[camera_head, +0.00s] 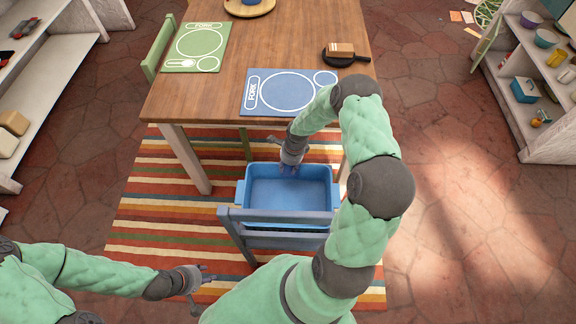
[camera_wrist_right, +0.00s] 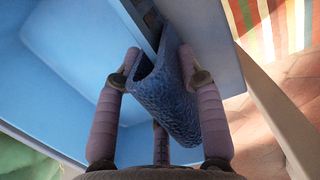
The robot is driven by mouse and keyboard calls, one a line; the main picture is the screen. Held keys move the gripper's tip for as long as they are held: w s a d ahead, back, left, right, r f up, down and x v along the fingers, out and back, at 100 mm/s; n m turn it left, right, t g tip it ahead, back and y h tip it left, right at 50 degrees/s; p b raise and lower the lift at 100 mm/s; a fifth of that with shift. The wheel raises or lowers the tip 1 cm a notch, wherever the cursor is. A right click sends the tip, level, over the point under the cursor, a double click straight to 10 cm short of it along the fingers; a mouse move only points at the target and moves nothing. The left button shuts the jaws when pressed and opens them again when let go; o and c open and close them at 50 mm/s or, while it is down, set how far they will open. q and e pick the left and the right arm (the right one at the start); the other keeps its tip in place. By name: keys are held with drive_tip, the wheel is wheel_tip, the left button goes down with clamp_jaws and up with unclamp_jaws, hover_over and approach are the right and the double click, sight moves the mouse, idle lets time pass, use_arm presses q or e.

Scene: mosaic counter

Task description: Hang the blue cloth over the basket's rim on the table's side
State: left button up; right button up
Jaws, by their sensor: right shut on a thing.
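The light blue basket (camera_head: 288,190) stands upright behind the blue chair's back and appears to rest on the chair's seat. It fills the left of the right wrist view (camera_wrist_right: 60,70). The textured dark blue cloth (camera_wrist_right: 165,105) is between the fingers of my right gripper (camera_wrist_right: 160,75), which is shut on it at the basket's rim. The cloth looks folded, but how much of it lies inside or outside the rim I cannot tell. In the head view my right gripper (camera_head: 290,165) is at the basket's table side. My left gripper (camera_head: 203,290) is open and empty, left of the chair.
The wooden table (camera_head: 200,100) is just beyond the basket, with a green placemat (camera_head: 196,47), a blue placemat (camera_head: 285,92) and a small black pan (camera_head: 343,58) holding a block. The blue chair's back (camera_head: 275,216) stands on the near side. Shelves stand at both sides.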

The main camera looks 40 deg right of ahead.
drive_tip(key=shift+f+b, duration=1.05)
drive_tip(key=shift+f, duration=0.3)
drive_tip(key=o, duration=1.2)
drive_tip(key=r, duration=0.4)
drive_tip(key=d+r, duration=0.1)
drive_tip(key=r, duration=0.3)
drive_tip(key=s+r, duration=0.1)
drive_tip(key=r, duration=0.2)
drive_tip(key=shift+s+d+r, duration=0.1)
drive_tip(key=shift+d+r, duration=0.05)
drive_tip(key=shift+r, duration=0.25)
